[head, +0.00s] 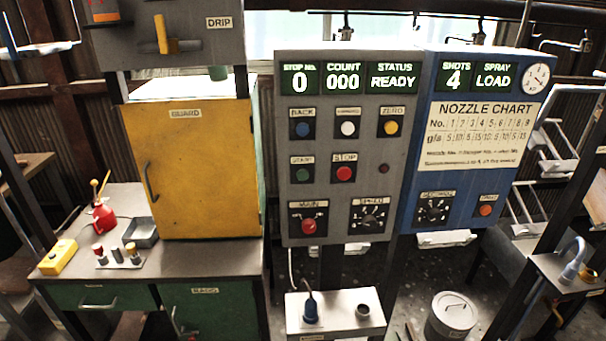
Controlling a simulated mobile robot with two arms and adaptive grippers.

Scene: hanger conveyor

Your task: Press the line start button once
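The grey control panel (270,215) stands upright in the middle of the head view. Its green start button (302,175) sits in a dark square under a small label, in the middle row at the left. The red stop button (344,174) is just right of it. The panel's displays (349,77) read stop no. 0, count 000 and status READY. Nothing covers the start button. Neither of my grippers shows in this view.
Blue, white and yellow buttons (348,129) are above; a red main knob (309,226) and speed dial (373,217) are below. A blue spray panel (415,150) adjoins at right. A yellow guard door (205,190) is at left. A white box (335,325) stands below.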

